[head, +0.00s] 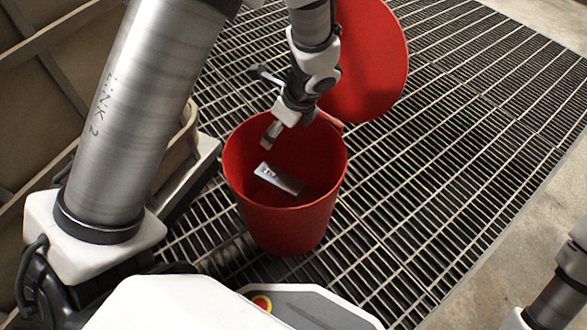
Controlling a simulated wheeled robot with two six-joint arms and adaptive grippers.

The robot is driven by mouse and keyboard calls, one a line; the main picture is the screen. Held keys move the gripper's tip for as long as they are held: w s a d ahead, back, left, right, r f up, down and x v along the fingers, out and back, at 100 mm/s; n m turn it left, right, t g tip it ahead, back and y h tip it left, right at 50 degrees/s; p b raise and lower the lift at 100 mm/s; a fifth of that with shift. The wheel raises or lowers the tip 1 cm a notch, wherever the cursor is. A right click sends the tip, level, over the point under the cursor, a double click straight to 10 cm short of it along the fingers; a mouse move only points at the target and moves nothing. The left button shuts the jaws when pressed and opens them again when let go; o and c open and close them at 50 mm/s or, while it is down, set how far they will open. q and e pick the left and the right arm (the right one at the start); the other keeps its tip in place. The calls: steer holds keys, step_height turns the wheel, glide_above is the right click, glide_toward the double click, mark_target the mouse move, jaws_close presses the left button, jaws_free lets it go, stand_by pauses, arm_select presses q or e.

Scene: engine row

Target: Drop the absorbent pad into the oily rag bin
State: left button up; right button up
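The oily rag bin (290,225) is a red round bin standing on the floor grating, with its red lid (368,65) swung open at the back. A small pale grey, flat piece with dark marks, which looks like the absorbent pad (279,179), shows tilted inside the bin, apart from my gripper. I cannot tell whether it rests on the bottom. My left gripper (262,104) is over the bin's back left rim, its fingers spread wide with nothing between them. My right gripper is out of view; only part of that arm shows at the lower right.
A tan, box-like structure (40,95) with a ledge stands at the left, close to the bin. Open metal grating (460,140) lies clear to the right of the bin. Bare concrete (520,240) borders the grating at the right.

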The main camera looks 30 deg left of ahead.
arm_select(q)
steer(key=v, duration=1.2)
